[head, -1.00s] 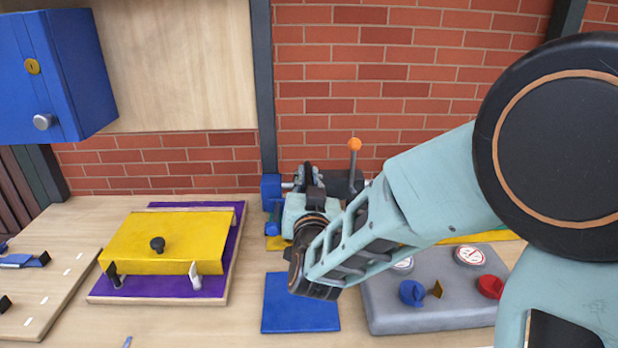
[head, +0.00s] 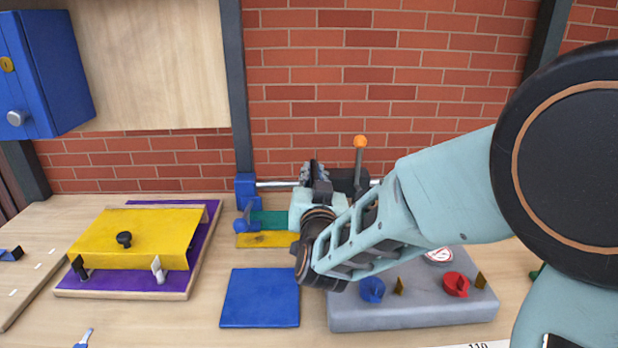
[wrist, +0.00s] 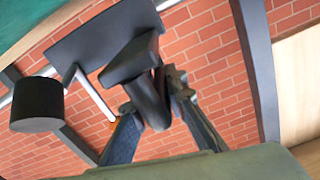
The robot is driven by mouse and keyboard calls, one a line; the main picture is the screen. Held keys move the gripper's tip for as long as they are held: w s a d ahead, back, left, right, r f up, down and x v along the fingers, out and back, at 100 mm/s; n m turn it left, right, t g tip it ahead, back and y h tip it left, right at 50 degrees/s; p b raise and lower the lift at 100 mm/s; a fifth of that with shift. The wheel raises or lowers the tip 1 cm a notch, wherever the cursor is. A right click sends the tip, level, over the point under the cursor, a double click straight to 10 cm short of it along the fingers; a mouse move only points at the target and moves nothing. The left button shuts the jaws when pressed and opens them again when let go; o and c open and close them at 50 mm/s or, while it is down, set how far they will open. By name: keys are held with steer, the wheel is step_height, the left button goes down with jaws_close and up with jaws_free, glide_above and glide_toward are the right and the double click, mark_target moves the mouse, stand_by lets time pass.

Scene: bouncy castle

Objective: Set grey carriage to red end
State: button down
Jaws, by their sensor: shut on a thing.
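The dark grey carriage (head: 345,181) sits on a steel rail (head: 277,184) at the back of the bench. A lever with an orange ball (head: 360,141) stands up from it. My gripper (head: 314,172) is shut on the carriage's dark handle, which shows between the two fingers in the wrist view (wrist: 152,95). The carriage's flat plate (wrist: 105,42) is beyond the handle there. A blue end block (head: 245,190) holds the rail's left end, with clear rail between it and my gripper. No red end shows; my arm hides the rail's right side.
A green plate (head: 268,219) and a yellow strip (head: 262,240) lie below the rail. A blue mat (head: 260,298) is in front. A grey panel with knobs (head: 420,316) stands right, under my arm. A yellow cover (head: 135,235) on a purple board is left.

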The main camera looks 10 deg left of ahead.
steer(key=shift+w+d, duration=0.2)
steer(key=shift+d, duration=0.4)
steer(key=shift+w+d, duration=0.15)
steer(key=shift+d, duration=0.4)
steer(key=c, duration=1.9)
jaws_free()
steer(key=shift+a, duration=0.1)
steer(key=shift+c, duration=0.2)
steer(key=v, duration=0.7)
steer(key=shift+s, duration=0.25)
